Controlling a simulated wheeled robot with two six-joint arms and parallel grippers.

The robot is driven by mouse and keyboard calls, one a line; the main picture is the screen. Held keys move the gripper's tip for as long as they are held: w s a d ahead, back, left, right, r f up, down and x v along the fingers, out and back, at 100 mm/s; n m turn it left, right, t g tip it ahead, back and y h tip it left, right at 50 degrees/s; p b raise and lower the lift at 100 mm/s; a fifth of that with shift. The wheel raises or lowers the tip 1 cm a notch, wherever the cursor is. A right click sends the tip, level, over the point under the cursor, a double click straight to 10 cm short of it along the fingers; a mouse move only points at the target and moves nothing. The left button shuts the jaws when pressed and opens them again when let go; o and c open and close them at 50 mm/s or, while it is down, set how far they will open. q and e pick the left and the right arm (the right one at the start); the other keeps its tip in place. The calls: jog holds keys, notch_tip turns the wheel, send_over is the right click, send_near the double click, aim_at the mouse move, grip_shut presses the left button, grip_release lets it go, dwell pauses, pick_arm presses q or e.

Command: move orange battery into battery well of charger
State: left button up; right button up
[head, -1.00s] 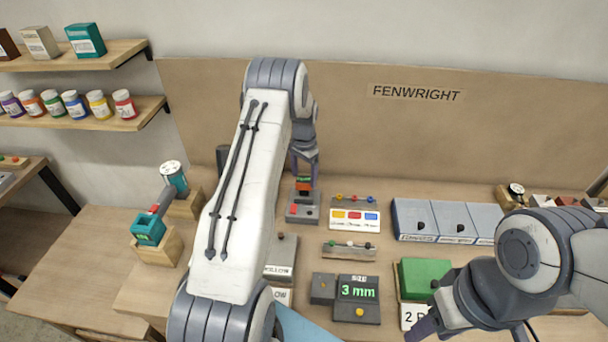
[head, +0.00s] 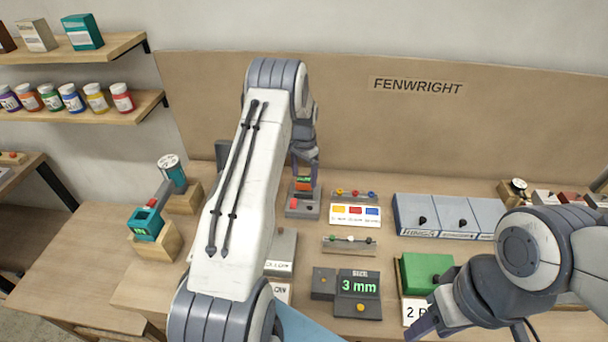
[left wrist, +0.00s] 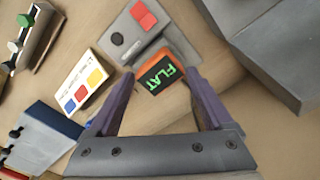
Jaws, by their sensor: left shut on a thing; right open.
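The orange battery (head: 303,184) has a black face reading "FLAT" in green, clear in the left wrist view (left wrist: 162,76). My left gripper (head: 304,167) is shut on it, with one purple finger on each side in the left wrist view (left wrist: 165,95). The grey charger (head: 302,207) with a red square stands directly under and in front of the battery; it also shows in the left wrist view (left wrist: 128,38). The battery overlaps the charger's well, so I cannot tell how deep it sits. My right gripper (head: 424,322) is open and empty at lower right.
A card with coloured squares (head: 355,215) and a small peg rack (head: 349,243) lie right of the charger. Grey bins (head: 447,215), a "3 mm" display (head: 358,287) and a green block (head: 425,270) stand further right.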

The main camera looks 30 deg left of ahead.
aim_at(304, 179)
pick_arm(q)
jog(key=shift+f, duration=0.3)
jog(key=o, duration=1.3)
notch_tip(304, 179, up, 11)
jog(key=b, duration=0.3)
jog(key=shift+f+b, duration=0.2)
jog(key=shift+b, duration=0.15)
